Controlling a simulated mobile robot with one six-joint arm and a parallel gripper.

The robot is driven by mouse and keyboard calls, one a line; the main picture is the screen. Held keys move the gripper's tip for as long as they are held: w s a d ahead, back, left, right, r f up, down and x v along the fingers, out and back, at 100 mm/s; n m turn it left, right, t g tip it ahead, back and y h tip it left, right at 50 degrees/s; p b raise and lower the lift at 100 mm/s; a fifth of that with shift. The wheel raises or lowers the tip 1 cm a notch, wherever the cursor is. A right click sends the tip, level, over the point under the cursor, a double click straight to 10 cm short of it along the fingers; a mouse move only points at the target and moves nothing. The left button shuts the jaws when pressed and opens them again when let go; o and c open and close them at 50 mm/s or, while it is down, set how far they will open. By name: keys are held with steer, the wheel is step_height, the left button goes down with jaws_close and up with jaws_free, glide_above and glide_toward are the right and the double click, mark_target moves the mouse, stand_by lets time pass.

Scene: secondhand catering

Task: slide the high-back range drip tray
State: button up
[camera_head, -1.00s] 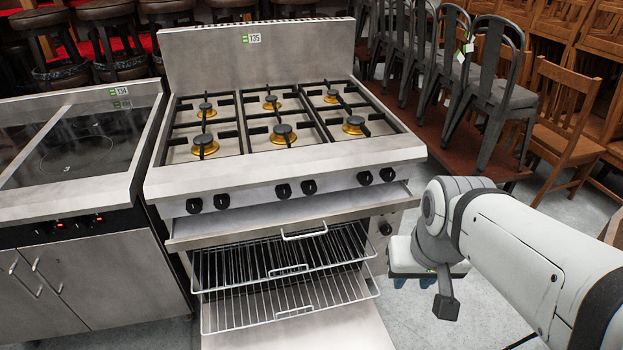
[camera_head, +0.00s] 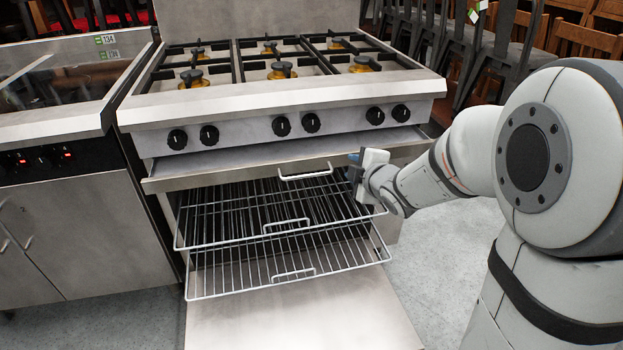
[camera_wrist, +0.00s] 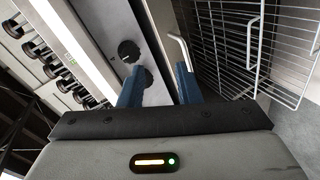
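The drip tray (camera_head: 225,164) is a thin flat steel tray under the range's row of black knobs. Its front lip sticks out past the panel. A pale bar handle (camera_head: 305,176) is at its front, and this handle also shows in the wrist view (camera_wrist: 178,46). My gripper (camera_head: 355,166) is just right of the handle in the head view. In the wrist view, my gripper's two blue fingers (camera_wrist: 158,86) stand apart with nothing clearly between them. The handle's end appears close to the right finger; I cannot tell whether they touch.
Two wire racks (camera_head: 275,230) extend below the tray, over a lowered oven door (camera_head: 300,318). The range top (camera_head: 280,92) carries several burners. Another cooker (camera_head: 60,112) stands at the left. Chairs (camera_head: 510,50) stand behind at the right. Some floor (camera_head: 445,255) is clear on the right.

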mark_target(308, 176)
steer(key=w+a+f+n+y+b, duration=0.1)
steer(key=w+a+f+n+b, duration=0.1)
steer(key=a, duration=0.1)
steer(key=w+a+f+n+y+b, duration=0.2)
steer(key=a+f, duration=0.1)
steer(key=a, duration=0.1)
steer(key=w+a+f+n+y+b, duration=0.1)
steer(key=w+a+f+n+y, duration=0.1)
steer(key=w+a+f, duration=0.1)
steer(key=shift+a+b, duration=0.4)
steer(key=shift+a, duration=0.15)
steer(key=shift+c, duration=0.5)
jaws_close()
